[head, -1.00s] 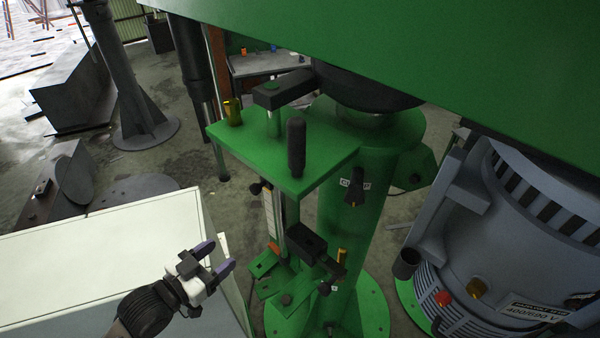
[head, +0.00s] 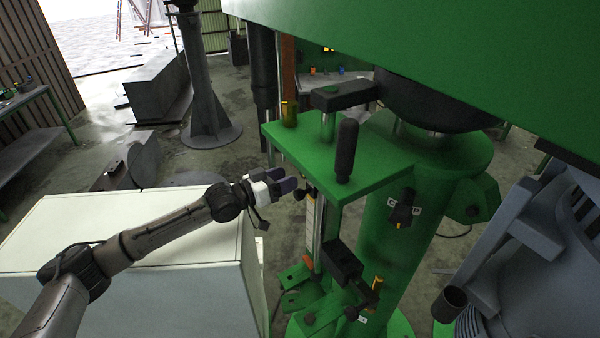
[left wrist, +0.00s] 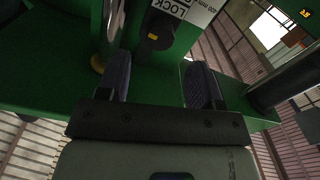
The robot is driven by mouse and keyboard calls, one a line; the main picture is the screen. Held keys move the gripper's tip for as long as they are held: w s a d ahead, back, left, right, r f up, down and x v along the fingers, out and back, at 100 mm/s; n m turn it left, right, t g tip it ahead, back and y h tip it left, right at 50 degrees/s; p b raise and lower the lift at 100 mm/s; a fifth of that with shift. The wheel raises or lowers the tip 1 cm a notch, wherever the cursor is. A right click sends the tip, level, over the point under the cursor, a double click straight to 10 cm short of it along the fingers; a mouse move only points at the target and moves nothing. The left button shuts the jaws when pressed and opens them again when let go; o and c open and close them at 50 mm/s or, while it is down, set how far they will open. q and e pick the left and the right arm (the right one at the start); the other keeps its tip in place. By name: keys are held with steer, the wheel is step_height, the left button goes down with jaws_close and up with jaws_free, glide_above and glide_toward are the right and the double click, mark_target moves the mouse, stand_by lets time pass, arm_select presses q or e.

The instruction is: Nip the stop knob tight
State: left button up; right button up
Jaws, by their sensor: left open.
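A small black knob (head: 300,193) sits beside the scale strip under the green bracket plate; I take it for the stop knob. My left gripper (head: 286,180) is just left of it in the head view, with its fingers pointing at the bracket. In the left wrist view the gripper (left wrist: 160,72) is open with nothing between its fingers. There, a black knob (left wrist: 156,32) with a yellow mark, beside a LOCK label, shows beyond the fingertips and between them. I cannot tell for sure that it is the same knob. My right gripper is not in view.
A knob labelled CLAMP (head: 404,208) is on the green column. A white cabinet (head: 190,290) stands under my left arm. A grey-blue motor (head: 530,270) stands at right.

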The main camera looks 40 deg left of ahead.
arm_select(q)
steer(key=shift+p+x, duration=0.45)
steer(key=shift+x, duration=1.75)
steer(key=shift+d, duration=0.1)
steer(key=shift+c, duration=0.3)
steer(key=c, duration=0.9)
steer(key=shift+o, duration=0.2)
